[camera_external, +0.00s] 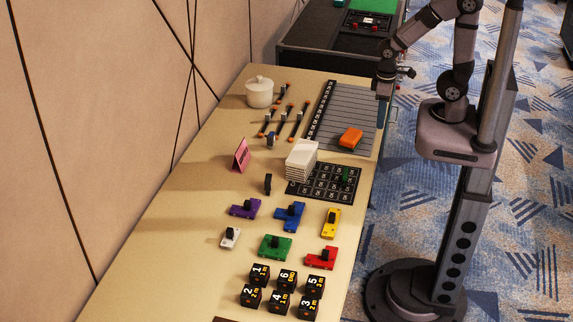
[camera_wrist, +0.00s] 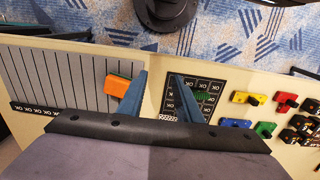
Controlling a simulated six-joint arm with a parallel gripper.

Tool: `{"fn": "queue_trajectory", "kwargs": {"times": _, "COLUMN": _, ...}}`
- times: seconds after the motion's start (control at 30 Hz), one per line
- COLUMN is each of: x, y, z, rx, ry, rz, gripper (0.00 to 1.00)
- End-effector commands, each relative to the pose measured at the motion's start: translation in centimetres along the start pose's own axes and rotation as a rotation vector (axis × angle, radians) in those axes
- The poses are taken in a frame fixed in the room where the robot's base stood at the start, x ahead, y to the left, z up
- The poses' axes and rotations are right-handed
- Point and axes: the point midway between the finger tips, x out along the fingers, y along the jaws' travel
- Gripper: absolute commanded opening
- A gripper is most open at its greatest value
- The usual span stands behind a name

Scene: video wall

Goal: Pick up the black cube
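Several black cubes with white numbers and small orange marks stand in two rows at the near end of the table; one is the cube marked 1 (camera_external: 260,274), another the cube marked 3 (camera_external: 308,307). I cannot tell which one the task means. Part of this group of black cubes (camera_wrist: 298,130) shows at the right edge of the wrist view. My gripper (camera_external: 384,110) is at the table's far right edge, well away from the cubes. In the wrist view its two blue fingers (camera_wrist: 160,78) are spread apart with nothing between them.
Coloured blocks with black knobs, such as the green one (camera_external: 275,247), lie just beyond the cubes. A white stack (camera_external: 301,160), a black grid mat (camera_external: 325,193), an orange block (camera_external: 350,138), a pink sign (camera_external: 241,155) and a white pot (camera_external: 259,92) stand farther back.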

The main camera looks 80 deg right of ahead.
Motion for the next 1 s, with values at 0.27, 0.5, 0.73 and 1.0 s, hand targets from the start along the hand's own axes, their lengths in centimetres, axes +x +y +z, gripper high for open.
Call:
{"fn": "queue_trajectory", "kwargs": {"times": 0.27, "x": 0.0, "y": 0.0, "z": 0.0, "rx": 0.0, "ry": 0.0, "rz": 0.0, "gripper": 0.47}}
{"fn": "queue_trajectory", "kwargs": {"times": 0.5, "x": 0.7, "y": -1.8, "z": -1.7, "rx": 0.055, "ry": 0.012, "rz": -0.033, "gripper": 0.47}}
{"fn": "queue_trajectory", "kwargs": {"times": 0.73, "x": 3.5, "y": -12.1, "z": -8.5, "rx": 0.355, "ry": 0.025, "rz": -0.212, "gripper": 0.47}}
{"fn": "queue_trajectory", "kwargs": {"times": 1.0, "x": 8.5, "y": -34.4, "z": -13.5, "rx": 0.918, "ry": -0.175, "rz": -0.508, "gripper": 0.47}}
